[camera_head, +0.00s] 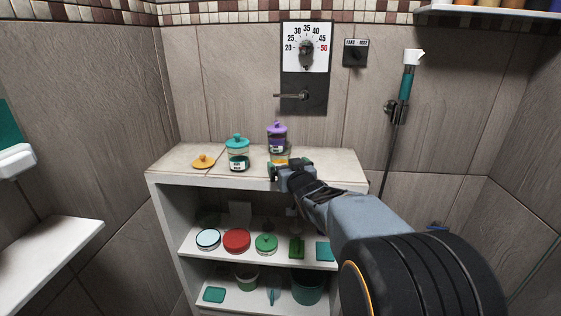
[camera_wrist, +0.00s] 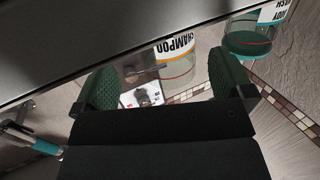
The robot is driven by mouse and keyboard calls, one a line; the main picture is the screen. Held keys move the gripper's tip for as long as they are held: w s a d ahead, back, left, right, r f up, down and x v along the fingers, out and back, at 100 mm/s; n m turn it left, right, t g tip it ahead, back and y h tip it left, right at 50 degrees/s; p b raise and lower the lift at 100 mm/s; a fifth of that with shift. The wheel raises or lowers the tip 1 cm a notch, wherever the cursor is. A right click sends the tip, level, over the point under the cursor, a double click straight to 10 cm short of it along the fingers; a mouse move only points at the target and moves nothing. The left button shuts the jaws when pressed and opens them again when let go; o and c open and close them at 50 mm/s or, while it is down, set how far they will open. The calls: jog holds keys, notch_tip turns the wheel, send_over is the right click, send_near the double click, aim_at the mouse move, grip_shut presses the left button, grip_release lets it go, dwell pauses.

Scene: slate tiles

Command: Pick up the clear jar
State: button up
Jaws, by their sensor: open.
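The clear jar (camera_head: 280,157) stands on the top of the white shelf unit, in front of a purple-lidded jar (camera_head: 278,136). It has an orange band at its label and no lid that I can see. The wrist view shows it tilted by the camera angle (camera_wrist: 178,72), with a white label reading part of "SHAMPOO". My gripper (camera_head: 286,168) is at the jar's near side, partly covering it in the head view. In the wrist view its green fingers (camera_wrist: 163,66) are open, and the jar appears between them. I cannot tell whether they touch it.
A teal-lidded jar (camera_head: 238,155) stands left of the clear jar; an orange lid (camera_head: 203,161) lies farther left. Lower shelves (camera_head: 213,291) hold several lids and containers. The shelf top (camera_head: 340,176) is bare at the right. A wall lever (camera_head: 291,96) sticks out above.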

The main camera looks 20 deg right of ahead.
aim_at(282, 161)
jog(key=w, duration=0.1)
jog(key=w+b, duration=0.1)
jog(key=w, duration=0.3)
jog(key=shift+f, duration=0.4)
jog(key=shift+w, duration=0.5)
jog(key=shift+r, duration=0.1)
jog(key=c, duration=1.1)
